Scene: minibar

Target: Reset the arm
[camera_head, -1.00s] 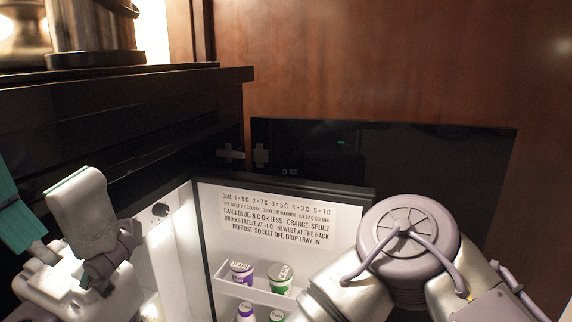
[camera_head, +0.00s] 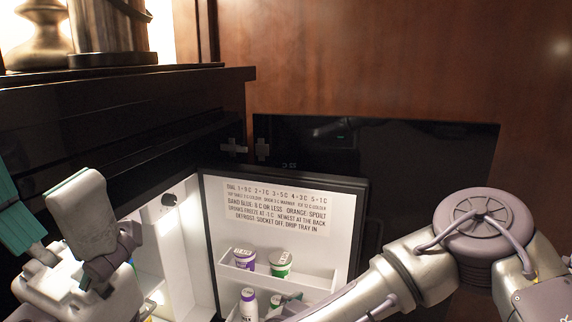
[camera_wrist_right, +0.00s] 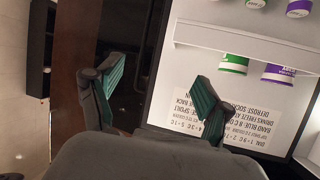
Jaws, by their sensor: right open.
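My left gripper (camera_head: 40,195) is at the left edge of the head view, its teal-padded fingers apart with nothing between them. My right arm comes in from the lower right of the head view across the open minibar door (camera_head: 340,200). In the right wrist view my right gripper (camera_wrist_right: 158,85) is open and empty, its two green-padded fingers spread. The door's edge and a dark panel show between and behind them. The door's white inner face (camera_wrist_right: 195,75) fills the right half of that view, upside down, and I cannot tell the gap to it.
A purple-labelled cup (camera_head: 243,258) and a green-labelled cup (camera_head: 280,263) stand on the upper door shelf (camera_head: 300,280). A purple-capped bottle (camera_head: 248,302) is below. A printed label (camera_head: 275,205) is on the door. The black cabinet top (camera_head: 190,75) carries metal vessels.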

